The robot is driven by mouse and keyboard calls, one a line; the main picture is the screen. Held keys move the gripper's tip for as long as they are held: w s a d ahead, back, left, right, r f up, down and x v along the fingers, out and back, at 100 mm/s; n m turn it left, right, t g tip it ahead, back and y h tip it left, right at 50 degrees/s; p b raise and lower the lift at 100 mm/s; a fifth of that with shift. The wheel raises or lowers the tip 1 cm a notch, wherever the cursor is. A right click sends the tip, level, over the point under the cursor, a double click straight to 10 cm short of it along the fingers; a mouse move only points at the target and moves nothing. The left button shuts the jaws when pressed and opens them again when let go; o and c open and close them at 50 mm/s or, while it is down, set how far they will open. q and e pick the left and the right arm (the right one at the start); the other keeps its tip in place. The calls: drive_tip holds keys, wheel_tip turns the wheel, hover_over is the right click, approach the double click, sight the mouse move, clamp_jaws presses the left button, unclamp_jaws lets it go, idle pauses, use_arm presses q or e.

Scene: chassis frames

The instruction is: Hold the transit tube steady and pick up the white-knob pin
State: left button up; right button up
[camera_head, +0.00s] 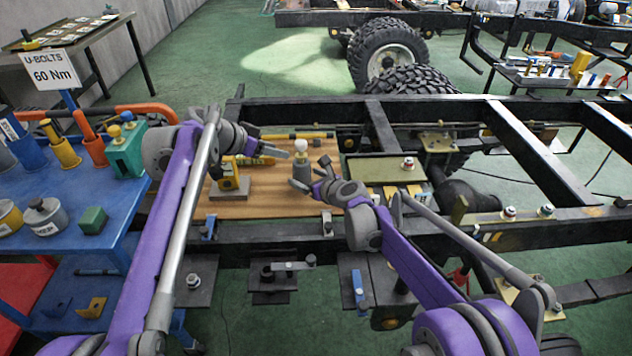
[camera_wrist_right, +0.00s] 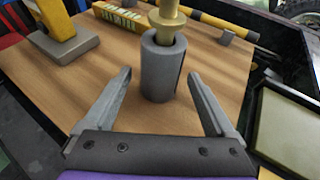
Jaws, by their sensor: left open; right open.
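The transit tube (camera_head: 301,172) is a grey upright cylinder on the wooden board. The white-knob pin (camera_head: 301,146) stands in its top. In the right wrist view the tube (camera_wrist_right: 160,72) has a dark slot down its side, and the pin's yellowish shaft and collar (camera_wrist_right: 167,22) rise from it; the knob is outside that view. My left gripper (camera_head: 287,146) is open, just left of the knob and not closed on it. My right gripper (camera_head: 310,174) is open beside the tube, its fingertips to either side of it in the wrist view; contact is not visible.
The wooden board (camera_head: 240,205) lies across the black chassis frame. A yellow block stand (camera_head: 230,182) is left of the tube, with a yellow labelled box behind. A yellow-and-black bar (camera_wrist_right: 215,25) lies at the back. A tray (camera_head: 375,170) lies to the right.

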drive_tip(key=shift+x, duration=1.4)
drive_tip(key=shift+c, duration=0.2)
clamp_jaws()
